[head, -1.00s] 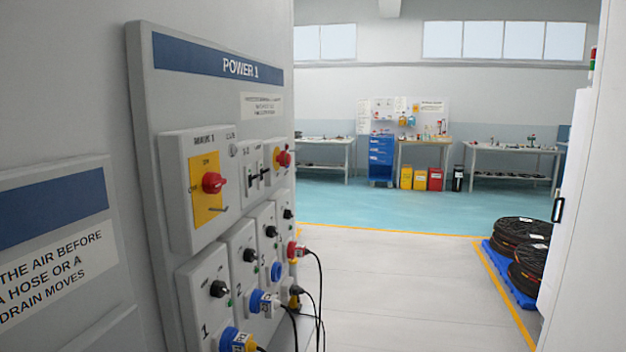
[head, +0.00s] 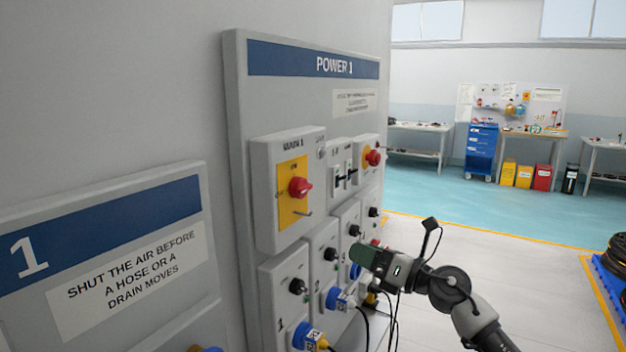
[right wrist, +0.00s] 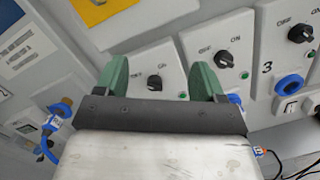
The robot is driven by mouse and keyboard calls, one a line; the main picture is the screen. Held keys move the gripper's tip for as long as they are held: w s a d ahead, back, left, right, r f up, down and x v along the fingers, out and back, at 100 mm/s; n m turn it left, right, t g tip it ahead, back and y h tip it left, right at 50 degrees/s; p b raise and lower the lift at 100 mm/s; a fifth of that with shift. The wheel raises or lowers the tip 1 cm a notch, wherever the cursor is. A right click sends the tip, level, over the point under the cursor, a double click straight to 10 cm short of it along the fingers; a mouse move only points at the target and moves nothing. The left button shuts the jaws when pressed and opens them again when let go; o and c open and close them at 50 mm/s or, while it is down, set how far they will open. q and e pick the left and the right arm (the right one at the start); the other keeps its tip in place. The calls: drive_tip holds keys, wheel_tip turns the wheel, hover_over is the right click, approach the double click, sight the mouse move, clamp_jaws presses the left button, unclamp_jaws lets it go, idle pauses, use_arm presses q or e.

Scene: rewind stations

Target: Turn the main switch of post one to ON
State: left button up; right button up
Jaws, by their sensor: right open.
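The main switch of post one is a red rotary knob (head: 300,187) on a yellow plate (head: 292,205), on a grey box marked "MAIN 1" under the blue "POWER 1" header (head: 313,59). The lettering around the knob is too small to read its position surely. My right gripper (head: 364,255) is in front of the lower part of the panel, below and right of the red knob, apart from it. In the right wrist view its green fingers (right wrist: 158,80) are open and empty, with a small black outlet switch (right wrist: 155,83) showing between them. My left gripper is not in view.
Below the main switch are several outlet boxes with black knobs (head: 297,286) and blue plugs (head: 306,336) with hanging cables. A red emergency-type button (head: 373,157) sits to the right. An air-warning board (head: 130,264) is at left. The floor right of the panel (head: 450,260) is clear.

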sight(307, 189)
drive_tip(key=s+a+r+n+g, duration=0.1)
drive_tip(key=s+r+n, duration=0.1)
drive_tip(key=r+n, duration=0.3)
drive_tip(key=s+a+r+n+g, duration=0.1)
drive_tip(key=s+r+n, duration=0.25)
drive_tip(key=r, duration=0.45)
drive_tip(key=shift+n, duration=0.35)
drive_tip(key=p+x, duration=0.1)
drive_tip(key=x, duration=0.2)
drive_tip(key=p+x, duration=0.2)
drive_tip(key=x, duration=0.1)
drive_tip(key=p+x, duration=0.1)
drive_tip(key=x, duration=0.3)
drive_tip(key=shift+w+a+r+p, duration=0.1)
drive_tip(key=shift+r+p, duration=0.2)
drive_tip(key=shift+p, duration=0.1)
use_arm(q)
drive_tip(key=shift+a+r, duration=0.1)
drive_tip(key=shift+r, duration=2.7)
use_arm(e)
drive_tip(key=shift+w+a+f, duration=0.2)
drive_tip(key=shift+w+a, duration=0.25)
drive_tip(key=c, duration=0.9)
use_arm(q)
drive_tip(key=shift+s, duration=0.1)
